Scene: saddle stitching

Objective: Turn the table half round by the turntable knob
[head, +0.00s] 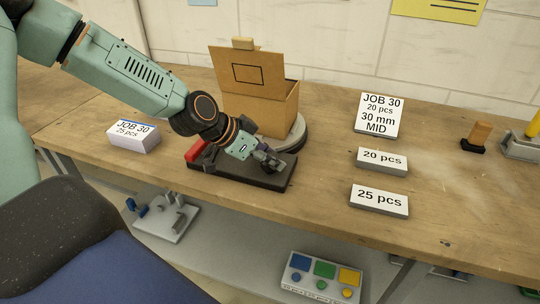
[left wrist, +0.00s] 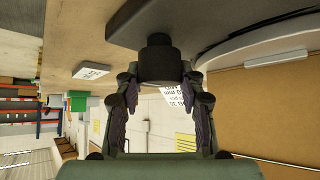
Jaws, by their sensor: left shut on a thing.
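My left gripper (head: 268,160) reaches down in front of the turntable (head: 297,134), a round grey disc low on the bench. In the left wrist view its two fingers are closed around a short black knob (left wrist: 158,58), which sticks out from a dark plate (left wrist: 205,18). My right gripper is in neither view.
A dark base (head: 235,177) with a red part (head: 196,150) lies under my gripper. White blocks lie to the left (head: 133,137) and right (head: 382,161), with a job sign (head: 380,115). A wooden block (head: 481,133) stands far right. The bench between is clear.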

